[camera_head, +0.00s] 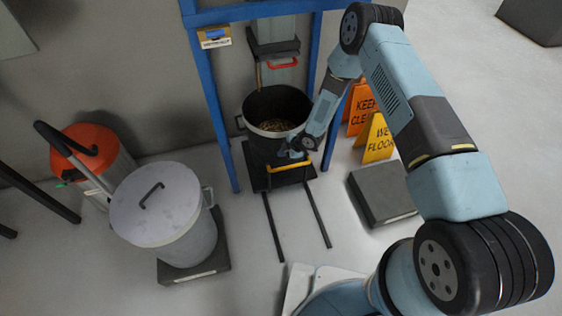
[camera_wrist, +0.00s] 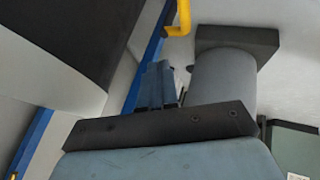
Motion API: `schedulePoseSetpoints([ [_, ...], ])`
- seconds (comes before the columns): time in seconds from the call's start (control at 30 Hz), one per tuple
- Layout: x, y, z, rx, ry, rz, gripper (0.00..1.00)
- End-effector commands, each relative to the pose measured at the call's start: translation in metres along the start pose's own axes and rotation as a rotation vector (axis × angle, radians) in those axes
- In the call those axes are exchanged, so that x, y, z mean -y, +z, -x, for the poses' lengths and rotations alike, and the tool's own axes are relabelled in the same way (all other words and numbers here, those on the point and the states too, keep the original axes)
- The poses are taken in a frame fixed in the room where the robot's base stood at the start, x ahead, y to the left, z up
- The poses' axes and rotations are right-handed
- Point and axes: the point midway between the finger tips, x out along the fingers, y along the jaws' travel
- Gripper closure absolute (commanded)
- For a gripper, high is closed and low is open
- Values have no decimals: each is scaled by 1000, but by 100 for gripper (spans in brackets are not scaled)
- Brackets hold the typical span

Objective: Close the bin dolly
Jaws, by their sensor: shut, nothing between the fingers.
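The bin dolly (camera_head: 285,180) is a low black platform with a yellow handle (camera_head: 289,167) on its front. It stands at the back end of two dark floor rails, between the blue posts. A dark open bin (camera_head: 262,138) with brownish contents stands upright on it. My gripper (camera_head: 297,153) is at the bin's front right, just above the yellow handle in the head view. In the wrist view, my gripper's fingers (camera_wrist: 160,84) are together and empty. The yellow handle (camera_wrist: 182,20) shows beyond them, apart from the fingertips. The dark bin's side (camera_wrist: 60,35) fills the upper left there.
A lidded grey bin (camera_head: 165,220) stands front left beside an orange-topped container (camera_head: 95,150). Orange and yellow signs (camera_head: 376,140) and a grey block (camera_head: 384,193) are right. Floor around the rails is clear.

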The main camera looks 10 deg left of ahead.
Motion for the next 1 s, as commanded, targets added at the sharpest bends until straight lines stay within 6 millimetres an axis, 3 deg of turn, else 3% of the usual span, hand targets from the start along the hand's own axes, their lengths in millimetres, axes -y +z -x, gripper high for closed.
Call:
schedulePoseSetpoints([
  [0.3,41,-43,-48,-203,144,-732,100],
  [0.5,68,-54,-67,-362,240,-1241,100],
  [0.77,108,-46,-72,-616,370,-1833,100],
  [1.0,154,-28,-58,-932,480,-2254,100],
])
